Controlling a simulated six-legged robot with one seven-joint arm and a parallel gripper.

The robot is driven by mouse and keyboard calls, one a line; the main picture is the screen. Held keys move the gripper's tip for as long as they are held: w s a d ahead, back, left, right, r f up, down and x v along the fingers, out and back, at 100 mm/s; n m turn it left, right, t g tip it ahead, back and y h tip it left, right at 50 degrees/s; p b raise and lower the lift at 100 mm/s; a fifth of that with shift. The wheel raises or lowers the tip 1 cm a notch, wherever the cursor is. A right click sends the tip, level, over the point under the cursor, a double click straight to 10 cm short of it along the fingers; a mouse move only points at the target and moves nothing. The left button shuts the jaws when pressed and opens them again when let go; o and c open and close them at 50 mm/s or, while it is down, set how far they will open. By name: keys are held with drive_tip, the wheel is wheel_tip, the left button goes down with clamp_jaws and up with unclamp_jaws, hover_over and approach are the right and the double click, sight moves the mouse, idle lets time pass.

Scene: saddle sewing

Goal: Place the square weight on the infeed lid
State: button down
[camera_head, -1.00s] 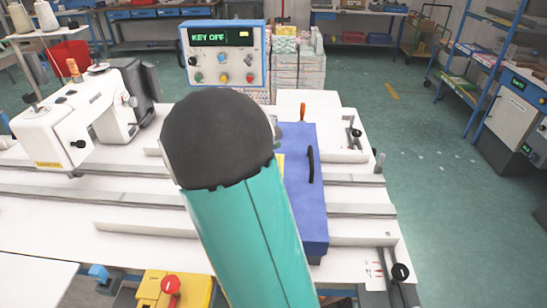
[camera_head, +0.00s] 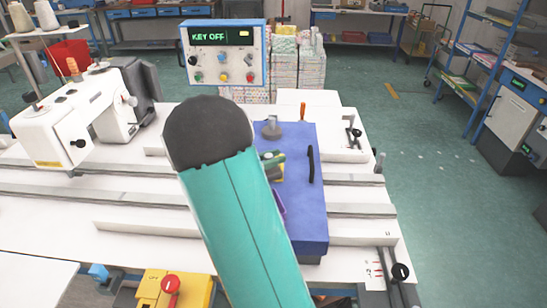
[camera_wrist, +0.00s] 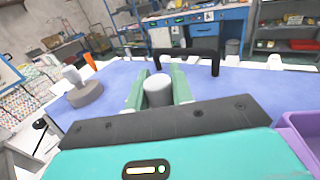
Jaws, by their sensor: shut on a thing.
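The blue infeed lid (camera_head: 305,215), with a black handle (camera_head: 311,165), lies across the white table. It also fills the middle of the wrist view (camera_wrist: 235,88). My gripper (camera_head: 272,158) is over the lid, partly hidden by my arm. In the wrist view its green fingers (camera_wrist: 158,90) are shut on a grey cylindrical knob, apparently that of the square weight (camera_wrist: 158,92). The weight's body is hidden below, so I cannot tell whether it touches the lid.
A round grey weight with a knob (camera_head: 272,129) stands on the lid's far part, apart from my gripper. An orange-handled item (camera_head: 303,110) stands behind it. A purple tray (camera_wrist: 298,135) is at the wrist view's right edge. A white sewing machine (camera_head: 75,120) stands left.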

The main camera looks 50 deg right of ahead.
drive_tip(key=c, duration=1.2)
unclamp_jaws()
drive_tip(key=shift+r, duration=0.1)
drive_tip(key=v, duration=1.2)
